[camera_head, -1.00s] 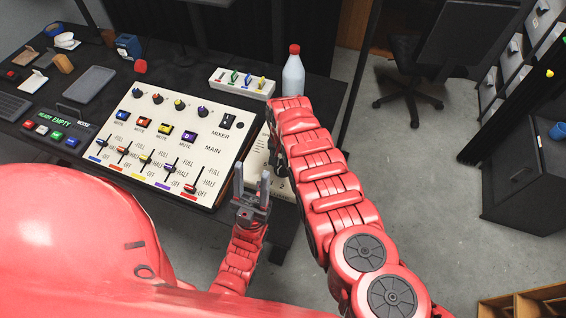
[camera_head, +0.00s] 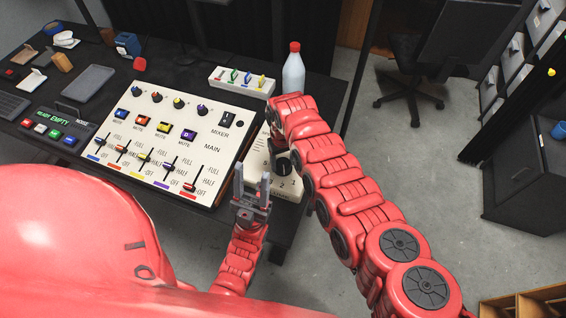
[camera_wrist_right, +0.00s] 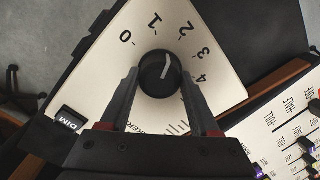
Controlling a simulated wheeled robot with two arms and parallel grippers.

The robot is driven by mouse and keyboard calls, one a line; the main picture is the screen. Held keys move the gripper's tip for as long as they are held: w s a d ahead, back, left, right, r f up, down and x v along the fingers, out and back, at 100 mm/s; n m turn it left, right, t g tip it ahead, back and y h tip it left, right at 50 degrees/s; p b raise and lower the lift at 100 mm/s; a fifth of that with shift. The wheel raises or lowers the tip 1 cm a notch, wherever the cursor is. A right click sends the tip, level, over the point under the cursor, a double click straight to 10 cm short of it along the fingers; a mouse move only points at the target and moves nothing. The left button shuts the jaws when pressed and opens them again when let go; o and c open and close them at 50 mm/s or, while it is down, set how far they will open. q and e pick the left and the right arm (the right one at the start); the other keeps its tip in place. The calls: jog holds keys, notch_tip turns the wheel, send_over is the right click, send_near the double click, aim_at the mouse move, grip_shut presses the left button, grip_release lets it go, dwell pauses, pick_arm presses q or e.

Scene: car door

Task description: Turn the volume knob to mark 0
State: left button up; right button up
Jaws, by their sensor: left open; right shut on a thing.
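The volume knob (camera_wrist_right: 160,74) is round and black with a white pointer line. It sits on a cream panel (camera_wrist_right: 105,75) with marks 0 to 4 around it. The pointer aims between 1 and 2, close to 2. My right gripper (camera_wrist_right: 160,78) is shut on the knob, one finger on each side. In the head view the knob (camera_head: 283,167) shows beside my right arm, with the mark 2 below it; the right gripper is mostly hidden by the arm. My left gripper (camera_head: 252,184) is open and empty, near the mixer's lower right corner.
The mixer board (camera_head: 150,120) with sliders and coloured buttons lies left of the knob panel. A white bottle (camera_head: 293,75) with a red cap and a small switch box (camera_head: 240,82) stand behind. A DIM button (camera_wrist_right: 68,120) is on the knob panel.

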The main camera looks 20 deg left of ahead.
jog(key=n+b, duration=0.1)
jog(key=n, duration=0.1)
jog(key=shift+f+n, duration=0.1)
jog(key=shift+n, duration=0.3)
jog(key=n+b, duration=0.2)
jog(key=shift+w+n, duration=0.1)
jog(key=shift+n, duration=0.3)
jog(key=n+b, duration=0.4)
jog(key=shift+f+n+b, duration=0.1)
jog(key=shift+n+b, duration=1.05)
jog(key=shift+n, duration=0.25)
jog(key=shift+r, duration=0.2)
jog(key=o, duration=1.4)
jog(key=shift+c, duration=0.2)
